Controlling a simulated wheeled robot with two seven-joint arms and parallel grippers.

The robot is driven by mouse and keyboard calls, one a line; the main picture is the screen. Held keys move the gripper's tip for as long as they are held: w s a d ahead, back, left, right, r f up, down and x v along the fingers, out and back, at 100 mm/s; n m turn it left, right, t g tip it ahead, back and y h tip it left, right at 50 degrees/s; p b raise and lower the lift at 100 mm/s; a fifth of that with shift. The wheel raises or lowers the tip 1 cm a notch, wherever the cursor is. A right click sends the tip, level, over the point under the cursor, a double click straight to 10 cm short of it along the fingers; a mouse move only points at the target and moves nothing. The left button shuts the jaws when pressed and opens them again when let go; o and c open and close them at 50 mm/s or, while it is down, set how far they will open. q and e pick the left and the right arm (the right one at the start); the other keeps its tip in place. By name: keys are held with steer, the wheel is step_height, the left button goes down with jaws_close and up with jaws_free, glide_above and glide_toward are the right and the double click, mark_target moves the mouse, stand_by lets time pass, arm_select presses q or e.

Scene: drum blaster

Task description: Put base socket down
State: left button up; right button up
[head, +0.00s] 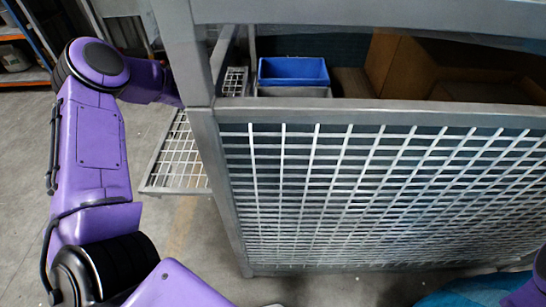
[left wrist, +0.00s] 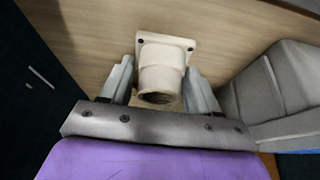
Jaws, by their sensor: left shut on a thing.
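The base socket (left wrist: 162,70) is a cream-coloured piece with a square flange and a round, hollow neck. It shows in the left wrist view between the fingers of my left gripper (left wrist: 160,84), which is shut on it. The flange points away from the gripper, towards a light wooden surface; I cannot tell whether it touches that surface. In the head view my left arm reaches behind the grey frame's post, so the left gripper and the socket are hidden there. My right gripper is not in view.
A grey metal cage with a mesh front (head: 380,190) stands ahead. A blue bin (head: 293,71) and brown boxes (head: 400,65) are inside it. An open mesh door (head: 180,155) is at its left. A grey container (left wrist: 275,95) lies right of the gripper in the wrist view.

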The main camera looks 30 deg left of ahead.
arm_select(q)
step_height(320, 180, down, 4)
steer(key=shift+r+b, duration=0.1)
steer(key=shift+b, duration=0.55)
jaws_close()
steer(key=o, duration=1.5)
jaws_free()
steer(key=shift+r, duration=0.1)
steer(key=p+v, duration=0.4)
steer(key=v, duration=0.8)
steer(key=shift+s, duration=0.1)
